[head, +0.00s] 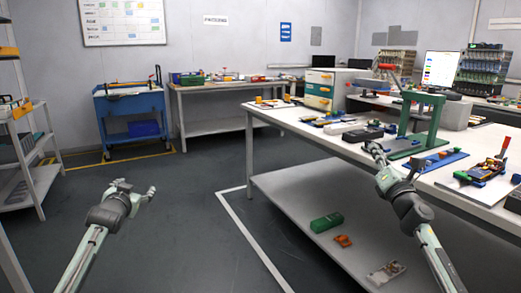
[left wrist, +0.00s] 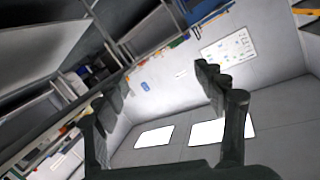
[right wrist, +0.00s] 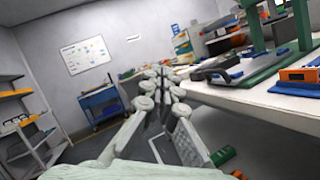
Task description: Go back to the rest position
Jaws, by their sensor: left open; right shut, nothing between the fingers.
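My left gripper (head: 135,192) is open and empty over the bare floor, left of the white-topped workbench. Its two dark fingers stand wide apart in the left wrist view (left wrist: 165,105). My right gripper (head: 374,150) is by the near edge of the workbench (head: 285,117), beside the green press (head: 415,120). In the right wrist view its fingers (right wrist: 160,75) are together with nothing between them, and the press stands to their right.
Blue and dark fixtures lie on the workbench near my right arm, including a blue plate (head: 436,160) and a red-handled fixture (head: 488,170). A green box (head: 326,222) lies on its lower shelf. A blue cart (head: 133,115) stands behind.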

